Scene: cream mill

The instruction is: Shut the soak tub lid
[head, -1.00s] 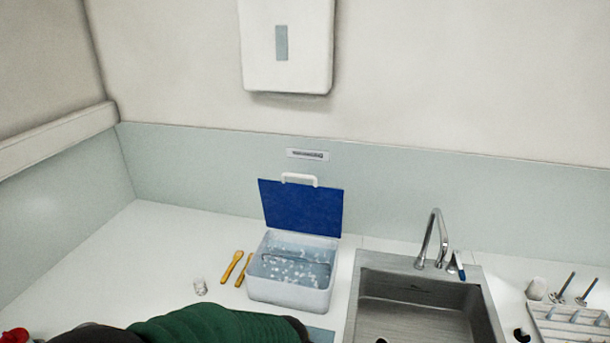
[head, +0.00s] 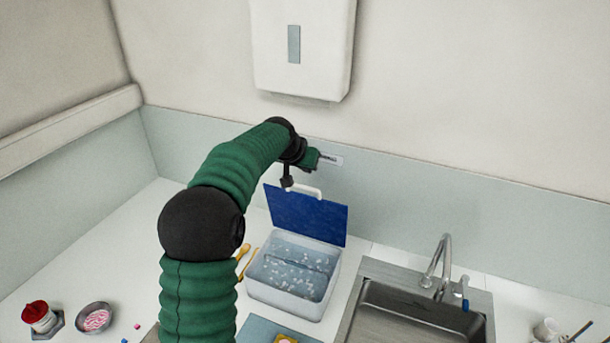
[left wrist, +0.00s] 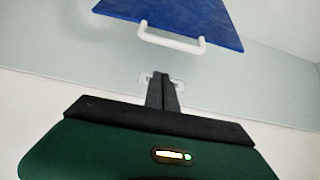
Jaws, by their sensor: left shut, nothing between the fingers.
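The soak tub (head: 290,297) is a pale, clear-sided box on the counter, holding water with white bits. Its blue lid (head: 305,215) stands open at the tub's back edge, tilted up toward the wall. A white handle (head: 305,190) is on the lid's top edge; lid (left wrist: 190,15) and handle (left wrist: 170,40) also show in the left wrist view. My left gripper (head: 323,158) is above and behind the lid's top edge, near the wall. In the left wrist view its fingers (left wrist: 162,82) are together and empty, apart from the handle. My right gripper is out of view.
A steel sink (head: 410,312) with a tap (head: 436,262) is right of the tub. Yellow utensils (head: 247,258) lie left of it, partly behind my arm. A dispenser (head: 302,45) hangs above. A red-topped jar (head: 38,315) and a bowl (head: 95,317) stand at far left.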

